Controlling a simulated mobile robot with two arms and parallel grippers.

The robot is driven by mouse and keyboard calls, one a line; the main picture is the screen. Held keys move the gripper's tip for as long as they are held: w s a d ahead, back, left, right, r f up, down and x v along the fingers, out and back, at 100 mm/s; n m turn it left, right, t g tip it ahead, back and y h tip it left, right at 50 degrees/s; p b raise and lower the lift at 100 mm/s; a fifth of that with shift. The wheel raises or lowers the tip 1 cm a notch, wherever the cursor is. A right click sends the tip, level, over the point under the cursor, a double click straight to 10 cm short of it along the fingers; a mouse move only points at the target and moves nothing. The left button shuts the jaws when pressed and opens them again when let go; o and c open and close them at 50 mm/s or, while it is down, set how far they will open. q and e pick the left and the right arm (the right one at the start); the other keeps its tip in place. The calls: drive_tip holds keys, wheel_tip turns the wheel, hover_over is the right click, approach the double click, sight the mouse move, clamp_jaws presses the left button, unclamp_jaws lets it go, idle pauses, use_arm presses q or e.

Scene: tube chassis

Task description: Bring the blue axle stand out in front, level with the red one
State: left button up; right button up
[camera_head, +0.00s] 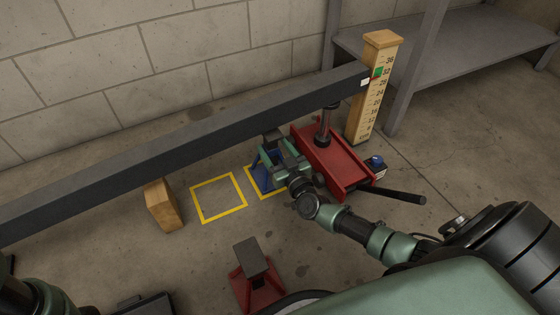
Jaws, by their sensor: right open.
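The blue axle stand (262,180) stands upright on the floor, under the dark beam, at a yellow square on the right. My right gripper (273,160) is open at the upper part of the blue stand and hides much of it. I cannot tell whether its fingers touch the stand. The red axle stand (249,284), with a grey top, stands nearer to me at the bottom centre, partly hidden by my body. Part of my left arm shows in the lower left corner, but its gripper is not visible.
The dark beam (200,130) crosses above the floor. A red jack (335,160) with a black handle (395,195) is right of the blue stand. A wooden block (163,206) stands left of an empty yellow square (193,205). A marked post (369,95) stands behind. Clear floor separates the stands.

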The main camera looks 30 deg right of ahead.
drive_tip(key=shift+w+d+b, duration=0.1)
drive_tip(key=shift+w+b, duration=0.35)
drive_tip(key=shift+w, duration=0.9)
clamp_jaws()
idle(0.5)
